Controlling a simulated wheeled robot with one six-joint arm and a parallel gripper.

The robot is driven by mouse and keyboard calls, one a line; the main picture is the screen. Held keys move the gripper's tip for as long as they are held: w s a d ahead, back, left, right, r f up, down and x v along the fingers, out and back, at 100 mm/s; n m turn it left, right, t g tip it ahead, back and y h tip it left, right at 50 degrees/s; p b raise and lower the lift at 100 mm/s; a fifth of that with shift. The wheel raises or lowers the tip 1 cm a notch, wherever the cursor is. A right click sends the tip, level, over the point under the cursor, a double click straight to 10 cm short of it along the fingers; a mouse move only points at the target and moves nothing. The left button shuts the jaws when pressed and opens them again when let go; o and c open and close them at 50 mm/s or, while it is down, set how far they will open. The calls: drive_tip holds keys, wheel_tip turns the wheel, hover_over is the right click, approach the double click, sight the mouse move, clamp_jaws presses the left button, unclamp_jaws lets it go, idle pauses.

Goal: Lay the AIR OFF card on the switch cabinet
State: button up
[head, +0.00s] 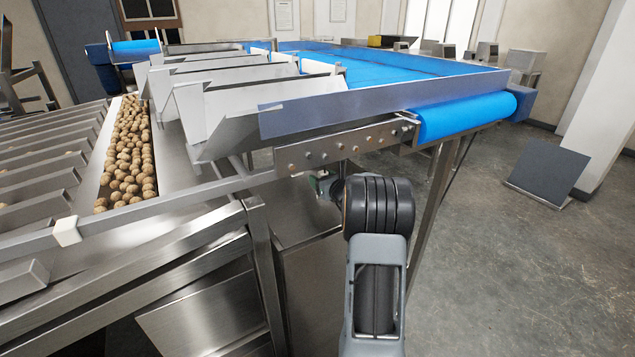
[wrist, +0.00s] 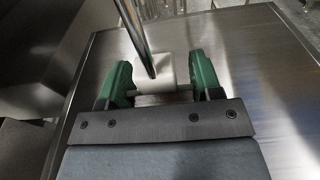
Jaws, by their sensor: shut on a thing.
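My gripper (wrist: 152,84) has green fingers and is shut on a small white piece, which I take for the AIR OFF card (wrist: 150,86). No lettering on it can be read. It is held over a broad brushed-steel top, which looks like the switch cabinet (wrist: 255,75). I cannot tell whether the card touches that top. In the head view, the steel cabinet (head: 312,265) stands below the conveyor frame. My gripper (head: 324,185) shows there only as a small green part, mostly hidden behind my arm; the card cannot be made out.
A thin metal bar (wrist: 133,32) crosses the wrist view close to the card. The conveyor's steel side rail (head: 345,145) and blue belt roller (head: 465,117) overhang the area. A frame leg (head: 432,200) stands just right of my arm.

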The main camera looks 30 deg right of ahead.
drive_tip(key=shift+w+f, duration=0.1)
drive_tip(key=shift+w, duration=0.7)
wheel_tip(320, 180, down, 3)
drive_tip(key=shift+r+p, duration=0.1)
drive_tip(key=shift+p, duration=0.65)
drive_tip(key=shift+f, duration=0.25)
drive_tip(key=shift+f, duration=0.15)
drive_tip(key=o, duration=0.9)
